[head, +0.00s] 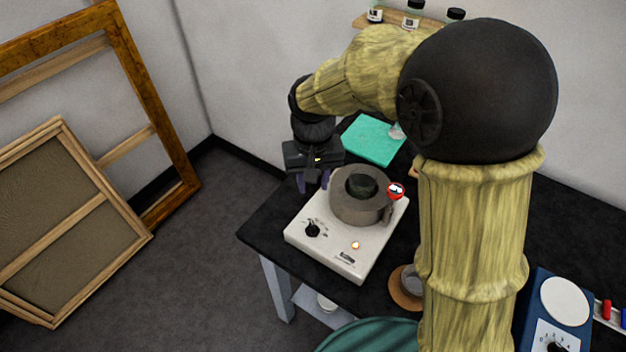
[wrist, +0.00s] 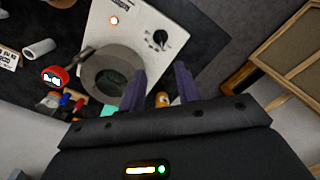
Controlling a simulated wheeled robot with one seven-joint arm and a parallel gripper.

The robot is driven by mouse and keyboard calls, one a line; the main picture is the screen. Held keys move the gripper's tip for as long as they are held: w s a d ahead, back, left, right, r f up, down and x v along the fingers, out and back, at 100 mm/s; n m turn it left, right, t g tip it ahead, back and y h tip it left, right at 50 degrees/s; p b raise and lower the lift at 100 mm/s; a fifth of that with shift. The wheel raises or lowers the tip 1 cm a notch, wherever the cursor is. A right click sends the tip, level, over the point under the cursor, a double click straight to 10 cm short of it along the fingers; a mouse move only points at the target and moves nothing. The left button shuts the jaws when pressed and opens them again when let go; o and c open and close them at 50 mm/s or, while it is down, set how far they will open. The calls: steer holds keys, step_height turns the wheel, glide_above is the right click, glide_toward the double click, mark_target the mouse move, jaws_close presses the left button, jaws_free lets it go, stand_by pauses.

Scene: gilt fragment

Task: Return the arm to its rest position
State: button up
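My arm reaches over the black table (head: 268,222), bent at the elbow. My gripper (head: 313,186) hangs fingers down at the table's left side, just left of a round grey pot (head: 358,205). The pot sits on a white hotplate (head: 330,245) with a black knob and a lit orange lamp. In the wrist view my gripper (wrist: 162,80) has its two purple fingers apart, with nothing held between them. The grey pot (wrist: 103,82) is close beside one finger there; I cannot tell whether they touch. The hotplate (wrist: 122,28) also shows.
A red round gadget (head: 396,190) is beside the pot. A teal mat (head: 374,138) lies behind. A blue dial device (head: 560,312) stands at right, a green round seat (head: 372,336) in front. Wooden frames (head: 62,225) lean at left. A bottle shelf (head: 366,22) is on the wall.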

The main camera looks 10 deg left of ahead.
stand_by(0.4)
steer(key=s+d+f+m+t, duration=0.1)
steer(key=s+d+m, duration=0.1)
steer(key=d, duration=1)
steer(key=s+d+f+m+t, duration=0.1)
steer(key=s+d, duration=0.4)
steer(key=d, duration=0.8)
steer(key=shift+f+m+t, duration=0.15)
steer(key=shift+m+t, duration=0.15)
steer(key=shift+m, duration=0.4)
